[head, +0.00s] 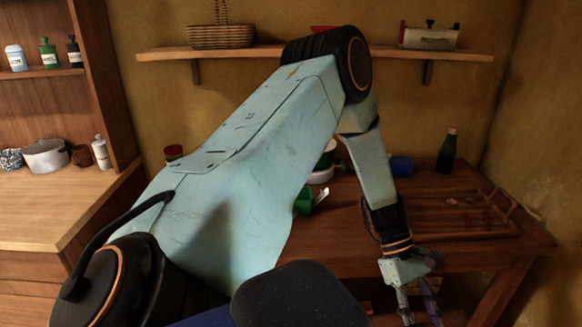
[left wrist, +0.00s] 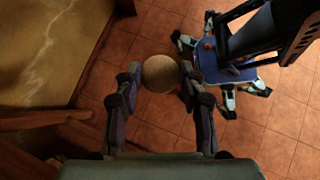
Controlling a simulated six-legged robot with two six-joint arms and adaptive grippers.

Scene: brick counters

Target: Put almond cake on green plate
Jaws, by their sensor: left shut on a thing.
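My left gripper (head: 420,314) hangs beyond the front right of the wooden table in the head view, fingers pointing down. In the left wrist view its two fingers (left wrist: 160,82) are closed on a round, tan, speckled thing, which looks like the almond cake (left wrist: 160,74). The cake is held in the air above the tiled floor. In the head view the cake does not show clearly. I cannot make out a green plate; a green object (head: 303,201) on the table is partly hidden behind my left arm. My right gripper is not in view.
The wooden table (head: 345,222) carries a wooden tray (head: 450,218) at right, a dark bottle (head: 447,151) and a blue object (head: 401,165). A wall shelf (head: 270,51) holds a basket (head: 221,36). A counter with a white pot (head: 46,157) is at left.

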